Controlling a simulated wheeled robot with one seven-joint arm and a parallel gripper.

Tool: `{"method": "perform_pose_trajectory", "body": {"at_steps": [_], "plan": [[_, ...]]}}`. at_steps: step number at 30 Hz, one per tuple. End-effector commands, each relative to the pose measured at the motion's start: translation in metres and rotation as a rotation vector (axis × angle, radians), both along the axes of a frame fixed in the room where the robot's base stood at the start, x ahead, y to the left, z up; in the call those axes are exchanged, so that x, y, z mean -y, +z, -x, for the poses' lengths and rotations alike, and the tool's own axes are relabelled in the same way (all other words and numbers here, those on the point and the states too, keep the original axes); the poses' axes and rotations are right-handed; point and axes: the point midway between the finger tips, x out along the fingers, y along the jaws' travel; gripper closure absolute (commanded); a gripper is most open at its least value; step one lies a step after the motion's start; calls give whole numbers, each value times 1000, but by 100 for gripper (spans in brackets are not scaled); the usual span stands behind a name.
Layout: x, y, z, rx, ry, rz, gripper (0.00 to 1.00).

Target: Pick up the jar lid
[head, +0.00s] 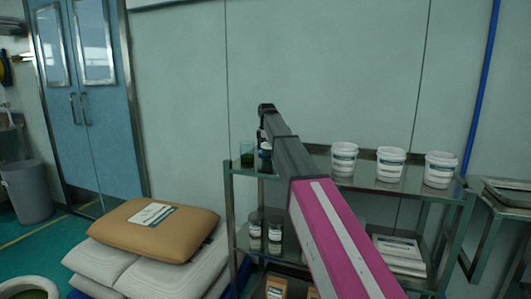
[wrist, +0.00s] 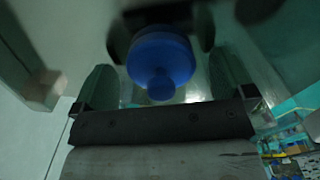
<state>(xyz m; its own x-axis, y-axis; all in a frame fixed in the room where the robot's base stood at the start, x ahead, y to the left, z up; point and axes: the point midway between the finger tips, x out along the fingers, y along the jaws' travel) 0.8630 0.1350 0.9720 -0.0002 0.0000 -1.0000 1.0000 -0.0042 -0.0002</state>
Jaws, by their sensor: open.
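A blue round thing with a smaller knob, which looks like the jar lid (wrist: 160,52), shows in the upper middle of the wrist view. My gripper (wrist: 162,75) is open, with one finger on each side of this blue thing. I cannot tell whether either finger touches it. In the head view my gripper (head: 266,109) is above the left end of the rack's top shelf. Dark jars (head: 265,157) stand below it there, partly hidden by my arm. The lid cannot be made out in the head view.
The metal rack (head: 233,170) also holds a greenish glass jar (head: 247,157) and white tubs (head: 391,165) on its top shelf. Jars (head: 255,232) stand on the shelf below. Stacked sacks (head: 150,228) lie to the left. The wall is close behind.

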Motion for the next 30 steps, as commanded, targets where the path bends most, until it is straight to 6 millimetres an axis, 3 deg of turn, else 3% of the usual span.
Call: {"method": "perform_pose_trajectory", "body": {"at_steps": [8,12,13,23,30], "plan": [[0,-7,0,0,0,0,0],[0,-7,0,0,0,0,42],[0,-7,0,0,0,0,46],[0,-5,0,0,0,0,46],[0,17,-1,2,0,0,46]]}}
